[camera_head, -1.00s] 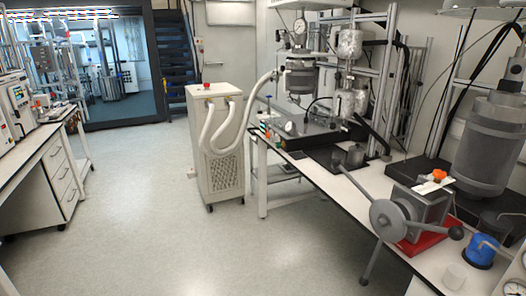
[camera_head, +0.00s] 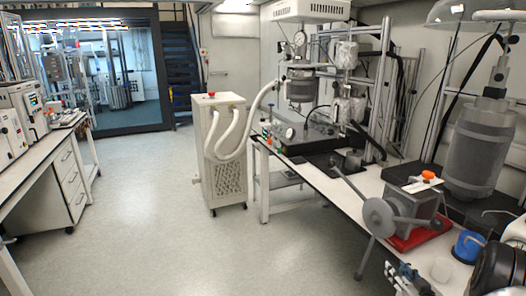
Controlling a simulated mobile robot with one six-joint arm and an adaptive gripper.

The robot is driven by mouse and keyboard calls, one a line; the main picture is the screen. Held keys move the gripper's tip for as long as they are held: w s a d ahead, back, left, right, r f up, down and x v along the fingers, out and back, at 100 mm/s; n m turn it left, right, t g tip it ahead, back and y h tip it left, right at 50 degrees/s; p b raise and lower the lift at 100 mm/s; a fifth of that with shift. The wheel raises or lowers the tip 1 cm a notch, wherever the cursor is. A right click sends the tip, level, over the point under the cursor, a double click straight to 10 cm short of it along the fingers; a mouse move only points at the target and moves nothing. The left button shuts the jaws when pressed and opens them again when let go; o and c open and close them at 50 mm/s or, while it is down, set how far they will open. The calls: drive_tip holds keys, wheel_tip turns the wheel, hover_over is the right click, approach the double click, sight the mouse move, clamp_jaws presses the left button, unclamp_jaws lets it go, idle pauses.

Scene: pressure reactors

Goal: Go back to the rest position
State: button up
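Dark parts of what looks like my arm show at the lower right edge, cut off by the frame. A small black, white and blue piece at the bottom, to the left of them, appears to be my gripper (camera_head: 405,275). It is beside the front edge of the bench (camera_head: 325,183), near a small clear beaker (camera_head: 441,271). The fingertips are too small and cut off to tell whether they are open or shut. No held object can be made out.
A beige cooling unit (camera_head: 220,165) stands on the floor. The floor (camera_head: 150,220) left of it is clear.

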drive_tip(key=w+a+r+g+h, duration=0.1)
drive_tip(key=a+r+g, duration=0.15)
drive_tip(key=r, duration=0.45)
drive_tip(key=a+r+g+h, duration=0.1)
drive_tip(key=a+r, duration=0.3)
drive_tip(key=r, duration=0.4)
drive_tip(key=s+a+r+m+g+h, duration=0.1)
drive_tip(key=s+a+r+g, duration=0.1)
drive_tip(key=s+a+r, duration=0.55)
drive_tip(key=s+a+g+y, duration=0.1)
drive_tip(key=s+a+g, duration=0.1)
drive_tip(key=s+a, duration=0.8)
drive_tip(key=s+a+g+y, duration=0.2)
drive_tip(key=s+a, duration=0.8)
drive_tip(key=s, duration=0.8)
drive_tip(key=shift+f+n+g+y, duration=0.15)
drive_tip(key=shift+n+g+y, duration=0.15)
drive_tip(key=shift+g, duration=0.35)
drive_tip(key=shift+s, duration=0.1)
